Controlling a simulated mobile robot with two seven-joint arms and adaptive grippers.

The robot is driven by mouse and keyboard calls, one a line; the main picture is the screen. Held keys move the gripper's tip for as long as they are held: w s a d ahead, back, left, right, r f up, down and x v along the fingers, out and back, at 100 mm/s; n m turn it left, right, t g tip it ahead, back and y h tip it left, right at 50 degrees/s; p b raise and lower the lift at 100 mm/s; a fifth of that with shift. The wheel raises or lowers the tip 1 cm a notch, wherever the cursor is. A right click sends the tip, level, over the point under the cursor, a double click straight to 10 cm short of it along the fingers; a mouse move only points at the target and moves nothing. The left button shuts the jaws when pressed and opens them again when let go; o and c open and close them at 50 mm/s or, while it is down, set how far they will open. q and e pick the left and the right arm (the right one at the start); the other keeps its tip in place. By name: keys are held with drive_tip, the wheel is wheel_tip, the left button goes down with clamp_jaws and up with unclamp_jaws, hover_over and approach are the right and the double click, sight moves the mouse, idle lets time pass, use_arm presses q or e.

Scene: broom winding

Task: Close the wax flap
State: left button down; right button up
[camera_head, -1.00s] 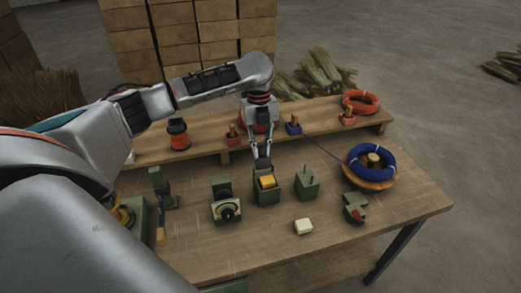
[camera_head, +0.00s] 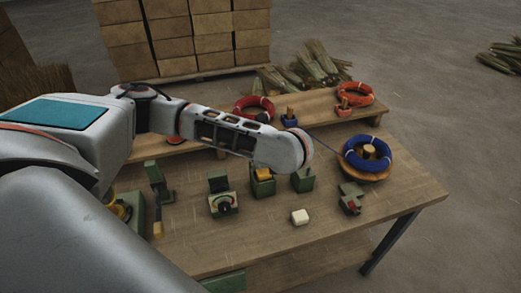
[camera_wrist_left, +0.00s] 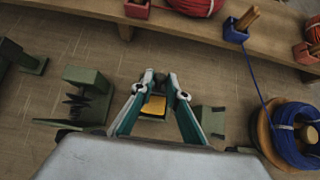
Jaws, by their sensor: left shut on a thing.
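The green wax box (camera_head: 264,188) stands on the workbench with a yellow wax block (camera_head: 264,174) at its top. The wax also shows in the left wrist view (camera_wrist_left: 154,106). My left gripper (camera_wrist_left: 161,84) is at the back edge of this box, its fingertips on either side of the wax flap, which I cannot make out clearly between them. It is shut on the flap. In the head view my left arm hides this gripper. My right gripper is not in view.
A gauge device (camera_head: 223,203) stands left of the wax box, and a green box (camera_head: 303,180) right of it. The bench front is mostly clear.

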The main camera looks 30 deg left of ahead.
sight(264, 174)
use_arm(q)
drive_tip(key=t+y, duration=0.1)
drive_tip(key=d+f+t+y, duration=0.1)
drive_tip(key=t+y, duration=0.1)
drive_tip(key=shift+s+d+y, duration=0.3)
drive_tip(key=shift+s, duration=0.1)
drive_tip(key=shift+s+d+f+t+y, duration=0.1)
drive_tip(key=shift+s+f+t+y, duration=0.1)
drive_tip(key=shift+f+t+y, duration=0.25)
drive_tip(key=shift+s+d+f+t+y, duration=0.15)
drive_tip(key=shift+f+t+y, duration=0.15)
drive_tip(key=shift+t+y, duration=0.2)
drive_tip(key=shift+s+f, duration=0.1)
drive_tip(key=shift+f, duration=0.05)
drive_tip(key=c, duration=2)
unclamp_jaws()
wheel_tip(264, 174, up, 10)
